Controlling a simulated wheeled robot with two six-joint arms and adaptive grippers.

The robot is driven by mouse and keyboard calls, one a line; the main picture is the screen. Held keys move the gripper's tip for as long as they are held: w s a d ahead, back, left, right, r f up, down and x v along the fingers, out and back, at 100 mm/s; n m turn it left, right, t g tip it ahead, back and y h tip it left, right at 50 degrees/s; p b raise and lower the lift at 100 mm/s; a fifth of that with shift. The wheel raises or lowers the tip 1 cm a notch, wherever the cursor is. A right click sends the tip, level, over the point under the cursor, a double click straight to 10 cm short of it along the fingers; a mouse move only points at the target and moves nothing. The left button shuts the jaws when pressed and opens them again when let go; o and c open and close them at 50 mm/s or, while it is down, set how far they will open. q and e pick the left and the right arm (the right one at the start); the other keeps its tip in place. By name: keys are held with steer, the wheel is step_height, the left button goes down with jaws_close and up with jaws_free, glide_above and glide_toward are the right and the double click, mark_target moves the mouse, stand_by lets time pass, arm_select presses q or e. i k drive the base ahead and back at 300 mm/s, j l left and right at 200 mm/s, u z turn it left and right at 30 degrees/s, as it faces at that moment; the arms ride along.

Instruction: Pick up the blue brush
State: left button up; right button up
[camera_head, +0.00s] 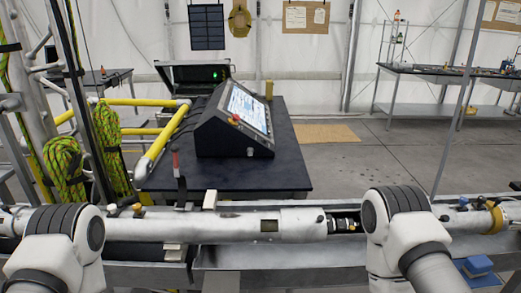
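A small blue object (477,266) lies at the lower right, on a lighter blue surface below the long grey pipe. It may be the blue brush, but its shape is too small to tell for sure. Both of my arms show only as pale links with black ribbed joints at the bottom, one left and one right of the middle. The right arm's link is to the left of the blue object, apart from it in the picture. Neither of my grippers is in view.
A long grey pipe (230,227) crosses the front. Behind it, a black table (285,178) holds a console (238,120) with a screen. Yellow rails (160,143) and coiled green rope (62,170) stand left. A bench (440,70) is at the back right. Open floor lies between.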

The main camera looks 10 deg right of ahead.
mark_target(476, 266)
steer(key=z, duration=1.75)
